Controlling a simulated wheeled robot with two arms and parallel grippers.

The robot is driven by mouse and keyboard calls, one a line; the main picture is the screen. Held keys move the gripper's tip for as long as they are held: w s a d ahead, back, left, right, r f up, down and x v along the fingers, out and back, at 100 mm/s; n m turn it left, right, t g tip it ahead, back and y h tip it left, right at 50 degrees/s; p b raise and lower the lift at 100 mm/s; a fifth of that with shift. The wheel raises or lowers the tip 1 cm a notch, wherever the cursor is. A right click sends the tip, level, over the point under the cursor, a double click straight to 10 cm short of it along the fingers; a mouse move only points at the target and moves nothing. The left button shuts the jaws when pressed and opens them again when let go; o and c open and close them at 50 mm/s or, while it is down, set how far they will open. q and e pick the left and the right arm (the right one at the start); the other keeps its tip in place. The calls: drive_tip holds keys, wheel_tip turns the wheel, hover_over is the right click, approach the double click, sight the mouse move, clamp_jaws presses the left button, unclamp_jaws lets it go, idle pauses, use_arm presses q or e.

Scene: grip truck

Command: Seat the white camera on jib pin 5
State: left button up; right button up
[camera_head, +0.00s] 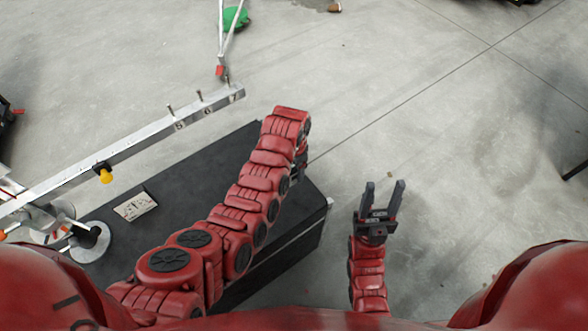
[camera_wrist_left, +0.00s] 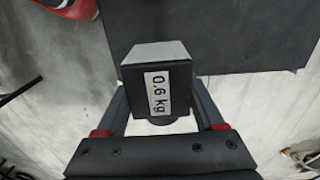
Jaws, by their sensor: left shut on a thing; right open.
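The jib is a silver beam (camera_head: 125,150) running diagonally at the left, with upright pins near its far end. Pin 5 (camera_head: 172,114) stands bare above the number 5, with pins 6 (camera_head: 199,97) and 7 (camera_head: 228,82) further out. My left gripper (camera_head: 303,160) is mostly hidden behind its wrist, right of the jib's end. In the left wrist view it is shut on a dark boxy thing (camera_wrist_left: 157,90) with a grey face and a "0.6 kg" label. I cannot tell whether this is the white camera. My right gripper (camera_head: 384,190) is open and empty.
A black case (camera_head: 275,235) stands under my left arm, with a small card (camera_head: 135,205) on top. A yellow-orange piece (camera_head: 105,176) hangs at the beam. A stand with a green part (camera_head: 235,18) is beyond the beam's end.

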use_arm(q)
drive_tip(key=shift+r+p, duration=0.85)
drive_tip(key=shift+r, duration=0.95)
